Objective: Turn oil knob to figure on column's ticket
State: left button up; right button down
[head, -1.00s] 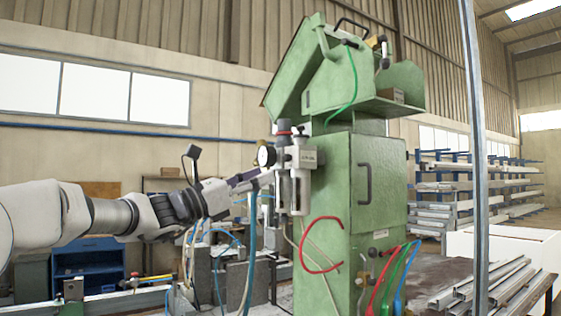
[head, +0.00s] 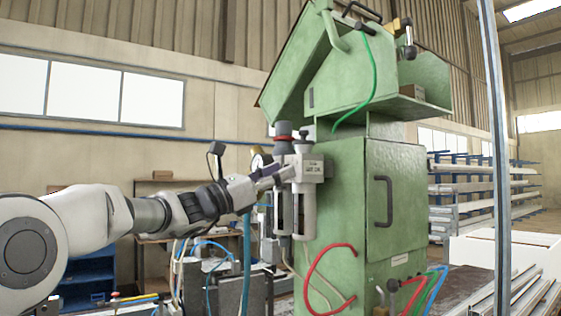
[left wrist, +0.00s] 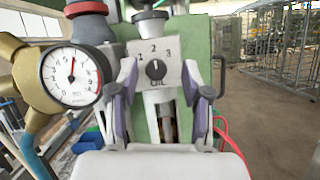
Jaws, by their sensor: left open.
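The oil knob (left wrist: 156,69) is a small dark round knob on a pale plate (left wrist: 175,77) marked 1, 2, 3 and OIL in the left wrist view. Its light mark seems to point up, near the 2. My left gripper (left wrist: 160,97) is open, its fingers either side of and below the knob, apart from it. In the head view my left gripper (head: 280,174) is at the filter unit (head: 308,195) on the green column (head: 340,230). A small pale label (head: 400,259) on the column is too small to read. My right gripper is not in view.
A pressure gauge (left wrist: 72,76) with a brass body stands left of the knob. A red hose (head: 318,268) and blue hoses hang nearby. A grey post (head: 496,120) stands at the right, near metal profiles (head: 525,293).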

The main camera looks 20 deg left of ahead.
pick_arm(q)
jog(key=shift+w+d, duration=0.1)
jog(key=shift+w, duration=0.8)
jog(key=shift+s+r, duration=0.1)
jog(key=shift+s, duration=0.3)
jog(key=shift+c, duration=0.3)
jog(key=shift+s+d+r, duration=0.1)
jog(key=shift+s, duration=0.1)
jog(key=c, duration=0.6)
jog(key=shift+w, duration=0.1)
grip_shut()
